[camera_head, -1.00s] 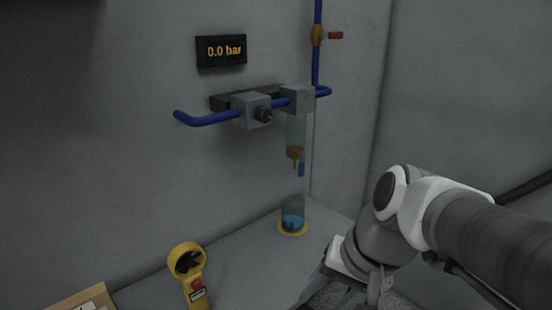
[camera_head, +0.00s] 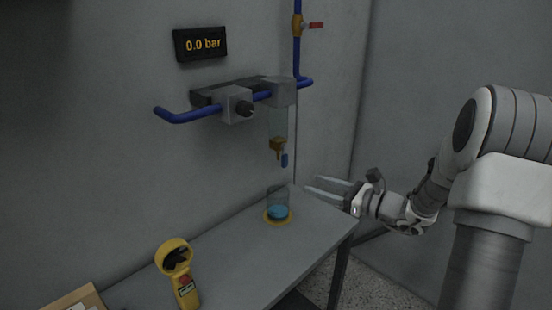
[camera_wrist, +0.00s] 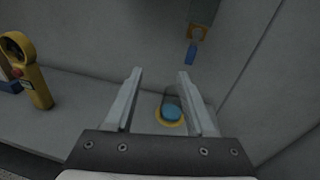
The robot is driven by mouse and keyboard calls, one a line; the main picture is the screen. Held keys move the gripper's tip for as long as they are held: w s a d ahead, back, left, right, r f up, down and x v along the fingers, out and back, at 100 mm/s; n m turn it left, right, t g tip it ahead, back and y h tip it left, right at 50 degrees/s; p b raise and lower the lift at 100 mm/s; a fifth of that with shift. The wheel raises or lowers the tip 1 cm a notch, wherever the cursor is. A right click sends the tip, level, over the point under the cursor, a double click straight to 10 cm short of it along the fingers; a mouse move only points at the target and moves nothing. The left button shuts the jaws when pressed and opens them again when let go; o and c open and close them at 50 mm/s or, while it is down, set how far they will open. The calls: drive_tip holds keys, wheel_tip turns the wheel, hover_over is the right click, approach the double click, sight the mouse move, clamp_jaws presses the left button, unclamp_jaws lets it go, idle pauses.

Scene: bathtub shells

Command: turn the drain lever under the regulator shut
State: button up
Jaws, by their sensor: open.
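The regulator (camera_head: 237,104) is a grey block with a black knob on the wall, in a blue pipe line. To its right a clear bowl (camera_head: 278,124) hangs under a second grey block. Below the bowl is a brass drain fitting (camera_head: 277,144) with a small blue drain lever (camera_head: 284,160) hanging down. In the wrist view the lever (camera_wrist: 191,54) is above and beyond my fingertips, right of centre. My gripper (camera_head: 310,186) is open and empty, to the right of and below the lever, apart from it. It also shows in the wrist view (camera_wrist: 160,74).
A glass with blue liquid (camera_head: 278,204) stands on a yellow ring on the table (camera_head: 245,255), below the drain. A yellow handheld device (camera_head: 177,270) stands at the front left. A red-handled valve (camera_head: 300,25) is higher up. The display (camera_head: 201,44) reads 0.0 bar.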

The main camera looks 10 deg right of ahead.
sight(287, 161)
drive_tip(key=w+d+f+m+t+h, duration=0.1)
drive_tip(key=w+d+m+t, duration=0.1)
drive_tip(key=w+d+m, duration=0.15)
drive_tip(key=shift+n, duration=0.45)
drive_tip(key=x, duration=1.6)
drive_tip(key=shift+w, duration=0.1)
drive_tip(key=shift+d, duration=0.1)
clamp_jaws()
